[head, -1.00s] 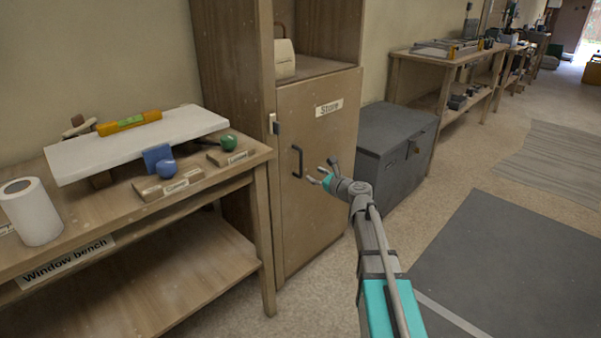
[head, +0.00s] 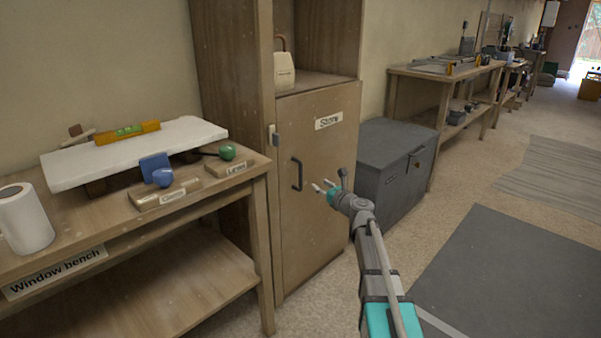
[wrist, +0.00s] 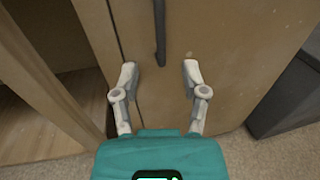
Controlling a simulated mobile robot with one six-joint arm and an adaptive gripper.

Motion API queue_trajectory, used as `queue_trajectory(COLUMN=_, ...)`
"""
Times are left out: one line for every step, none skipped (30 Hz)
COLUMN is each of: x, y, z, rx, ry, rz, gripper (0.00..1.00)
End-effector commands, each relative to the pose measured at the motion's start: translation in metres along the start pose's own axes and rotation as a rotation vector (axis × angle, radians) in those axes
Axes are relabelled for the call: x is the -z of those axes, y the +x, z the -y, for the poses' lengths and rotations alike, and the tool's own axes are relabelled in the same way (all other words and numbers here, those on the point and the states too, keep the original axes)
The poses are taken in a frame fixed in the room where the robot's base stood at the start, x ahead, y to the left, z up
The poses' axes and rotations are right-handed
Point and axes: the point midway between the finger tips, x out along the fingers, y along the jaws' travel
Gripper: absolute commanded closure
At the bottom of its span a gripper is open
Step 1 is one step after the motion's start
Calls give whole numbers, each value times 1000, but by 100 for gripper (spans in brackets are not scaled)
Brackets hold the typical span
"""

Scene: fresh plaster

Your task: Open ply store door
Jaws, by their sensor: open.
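The plywood store door (head: 318,200) carries a "Store" label (head: 328,120) and is shut in its cabinet. A dark vertical bar handle (head: 297,174) sits near its left edge. A small grey and white latch piece (head: 272,135) is on the cabinet at the door's upper left edge. My gripper (head: 322,186) is open and empty, to the right of the handle in the head view. In the wrist view my gripper (wrist: 160,70) faces the door (wrist: 225,40), and the handle (wrist: 160,30) lies ahead, between the lines of the two fingers. The fingers look apart from the handle.
The window bench (head: 130,215) stands left of the cabinet, with a white board (head: 190,135), a level and labelled blocks on it. A grey chest (head: 395,165) stands close to the right of the door. Floor in front is clear, with a dark mat (head: 490,270) at right.

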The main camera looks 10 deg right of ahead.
Motion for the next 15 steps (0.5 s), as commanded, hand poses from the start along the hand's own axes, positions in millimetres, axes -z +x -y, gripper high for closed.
queue_trajectory(x=0, y=6, z=1, rx=0, ry=0, rz=0, gripper=43)
queue_trajectory(x=0, y=9, z=1, rx=0, ry=0, rz=0, gripper=43)
queue_trajectory(x=0, y=14, z=1, rx=0, ry=0, rz=0, gripper=43)
queue_trajectory(x=0, y=17, z=1, rx=0, ry=-1, rz=0, gripper=43)
queue_trajectory(x=0, y=21, z=1, rx=-1, ry=-1, rz=0, gripper=43)
queue_trajectory(x=0, y=27, z=1, rx=-1, ry=-1, rz=0, gripper=43)
queue_trajectory(x=0, y=31, z=1, rx=-2, ry=-1, rz=0, gripper=43)
queue_trajectory(x=0, y=36, z=1, rx=-2, ry=-1, rz=0, gripper=43)
queue_trajectory(x=0, y=42, z=1, rx=-2, ry=-1, rz=0, gripper=43)
queue_trajectory(x=0, y=46, z=1, rx=-1, ry=-1, rz=0, gripper=43)
queue_trajectory(x=0, y=51, z=1, rx=-1, ry=-1, rz=0, gripper=43)
queue_trajectory(x=0, y=57, z=1, rx=-1, ry=-1, rz=0, gripper=43)
queue_trajectory(x=0, y=62, z=1, rx=-1, ry=-1, rz=0, gripper=43)
queue_trajectory(x=0, y=67, z=1, rx=-1, ry=-1, rz=0, gripper=43)
queue_trajectory(x=0, y=73, z=1, rx=-2, ry=-1, rz=0, gripper=43)
